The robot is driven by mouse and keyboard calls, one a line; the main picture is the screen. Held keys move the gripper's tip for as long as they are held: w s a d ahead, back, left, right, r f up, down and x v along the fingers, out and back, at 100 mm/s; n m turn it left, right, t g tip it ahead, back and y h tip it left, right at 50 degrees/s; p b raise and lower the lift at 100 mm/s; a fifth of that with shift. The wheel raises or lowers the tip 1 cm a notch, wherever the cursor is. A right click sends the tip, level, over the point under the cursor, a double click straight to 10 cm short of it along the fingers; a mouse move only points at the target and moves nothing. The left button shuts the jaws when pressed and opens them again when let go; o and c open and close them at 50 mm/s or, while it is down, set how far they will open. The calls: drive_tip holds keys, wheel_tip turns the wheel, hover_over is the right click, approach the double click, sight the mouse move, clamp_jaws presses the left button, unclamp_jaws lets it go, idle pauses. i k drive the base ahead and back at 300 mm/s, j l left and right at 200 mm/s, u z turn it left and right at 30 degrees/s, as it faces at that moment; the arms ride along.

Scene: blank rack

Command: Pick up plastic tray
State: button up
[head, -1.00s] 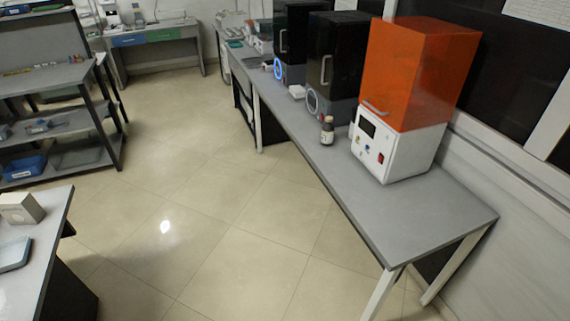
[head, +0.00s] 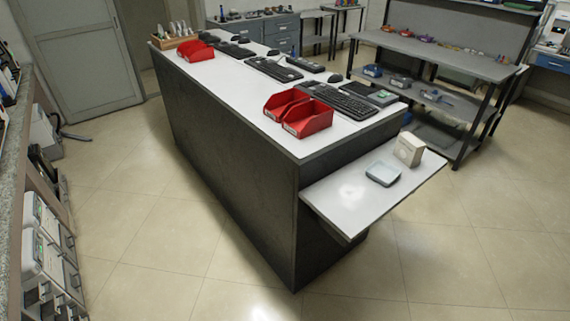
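A small pale blue, shallow tray-like piece (head: 383,173) lies flat on the low white side shelf at the right end of the dark island counter in the head view. It looks like the plastic tray, though it is too small to be sure. It seems empty. A beige box (head: 409,149) stands just behind it to the right, apart from it. My gripper is not in view.
The dark island counter (head: 232,170) fills the middle, with red bins (head: 307,117) and keyboards (head: 273,69) on top. The side shelf (head: 345,208) juts out at its right end. A rack (head: 435,42) stands behind. Floor (head: 450,270) is clear at front right.

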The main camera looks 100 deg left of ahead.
sight(380, 171)
drive_tip(key=u, duration=2.6)
drive_tip(key=i+j+z, duration=0.1)
drive_tip(key=z, duration=0.3)
drive_tip(key=j+z, duration=0.25)
drive_tip(key=z, duration=0.15)
drive_tip(key=i+j+z, duration=0.2)
drive_tip(key=j, duration=0.6)
drive_tip(key=i+j+z, duration=0.1)
drive_tip(key=j+z, duration=0.15)
drive_tip(key=j, duration=0.55)
drive_tip(key=j+z, duration=0.2)
drive_tip(key=j, duration=1.4)
drive_tip(key=i+j, duration=0.15)
drive_tip(key=j, duration=0.6)
drive_tip(key=i+j, duration=0.2)
drive_tip(key=i, duration=0.25)
